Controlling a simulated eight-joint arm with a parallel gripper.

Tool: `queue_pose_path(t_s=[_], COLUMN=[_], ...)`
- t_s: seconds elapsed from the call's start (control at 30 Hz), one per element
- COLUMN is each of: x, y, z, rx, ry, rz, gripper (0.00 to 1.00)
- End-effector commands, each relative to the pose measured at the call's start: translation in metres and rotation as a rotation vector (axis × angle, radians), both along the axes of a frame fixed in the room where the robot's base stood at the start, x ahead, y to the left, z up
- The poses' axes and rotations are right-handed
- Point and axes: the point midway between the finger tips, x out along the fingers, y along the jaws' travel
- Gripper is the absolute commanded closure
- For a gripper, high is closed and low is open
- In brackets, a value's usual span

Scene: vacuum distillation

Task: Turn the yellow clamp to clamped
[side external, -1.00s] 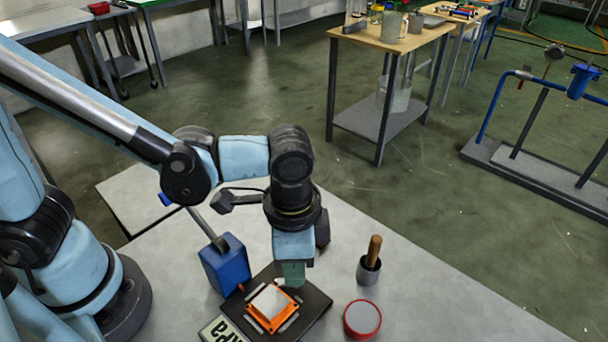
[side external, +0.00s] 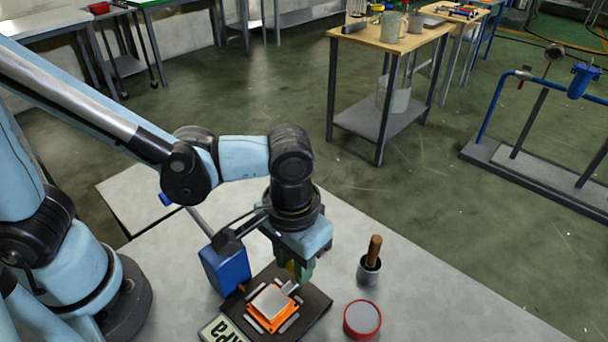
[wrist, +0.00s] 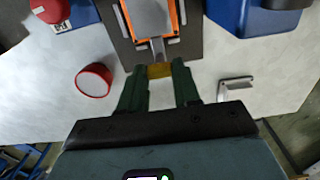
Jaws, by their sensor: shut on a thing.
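The yellow clamp (wrist: 160,71) shows in the wrist view as a small yellow piece between my green fingertips, at the end of a grey neck (wrist: 158,50). The neck joins an orange-framed block with a pale grey top (wrist: 148,17) on a dark base plate. My gripper (wrist: 159,74) is shut on the clamp, a finger on each side. In the side view the orange-framed block (side external: 270,303) sits on its dark base, with my gripper (side external: 299,272) pointing down just behind it. There the fingers mostly hide the clamp.
A blue box (side external: 226,265) stands close left of the base. A red-rimmed round dish (side external: 362,318) and a small grey pot with a wooden handle (side external: 370,265) stand to the right. The pale table is clear farther right.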

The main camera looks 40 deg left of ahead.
Motion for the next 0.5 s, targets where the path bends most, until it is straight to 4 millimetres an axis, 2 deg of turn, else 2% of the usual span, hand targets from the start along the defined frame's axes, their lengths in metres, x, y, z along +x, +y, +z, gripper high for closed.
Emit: queue_pose_path(t_s=[0.5], x=[-0.0011], y=[0.0003], z=[-0.0004], rx=[0.001], ry=[0.003], rz=[0.043], gripper=[0.98])
